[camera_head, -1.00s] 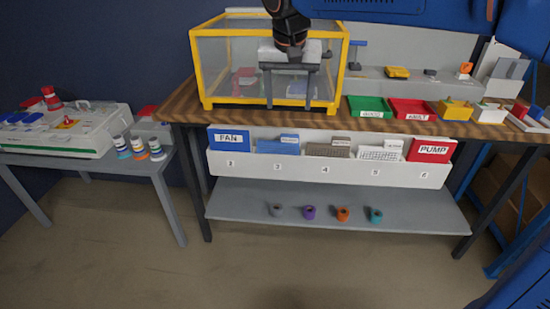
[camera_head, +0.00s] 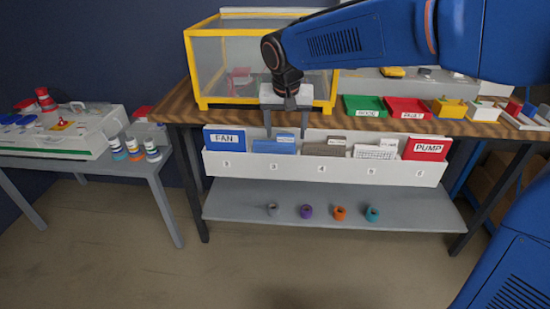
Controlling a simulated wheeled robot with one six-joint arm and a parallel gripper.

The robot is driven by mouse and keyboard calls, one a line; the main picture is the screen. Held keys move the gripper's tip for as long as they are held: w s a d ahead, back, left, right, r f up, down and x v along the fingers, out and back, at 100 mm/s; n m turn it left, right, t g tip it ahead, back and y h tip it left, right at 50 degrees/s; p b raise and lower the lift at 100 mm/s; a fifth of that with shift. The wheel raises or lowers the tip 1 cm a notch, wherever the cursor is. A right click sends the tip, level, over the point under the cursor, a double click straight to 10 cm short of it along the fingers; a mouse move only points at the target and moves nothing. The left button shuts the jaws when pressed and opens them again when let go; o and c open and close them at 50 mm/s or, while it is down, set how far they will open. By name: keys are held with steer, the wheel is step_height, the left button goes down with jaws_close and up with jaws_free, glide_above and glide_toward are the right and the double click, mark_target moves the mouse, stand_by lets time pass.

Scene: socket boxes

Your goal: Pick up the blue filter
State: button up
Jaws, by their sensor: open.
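A flat blue piece (camera_head: 270,148), likely the blue filter, stands upright in the white rack (camera_head: 330,167) below the bench top, between the FAN panel and a grey piece. A smaller labelled blue piece shows just behind it. My gripper (camera_head: 287,133) is open and empty, with its two fingers pointing down. In the picture its fingertips sit just above and over the right part of the blue piece. I cannot tell the exact depth gap between them.
A blue FAN panel (camera_head: 224,139) stands at the left, with a grey piece (camera_head: 323,150), a white grid piece (camera_head: 373,152) and a red PUMP panel (camera_head: 427,149) at the right. The yellow-framed box (camera_head: 190,72) and green tray (camera_head: 364,107) are on the bench.

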steer(key=shift+f, duration=0.2)
steer(key=c, duration=1.1)
step_height(320, 180, up, 18)
stand_by(0.3)
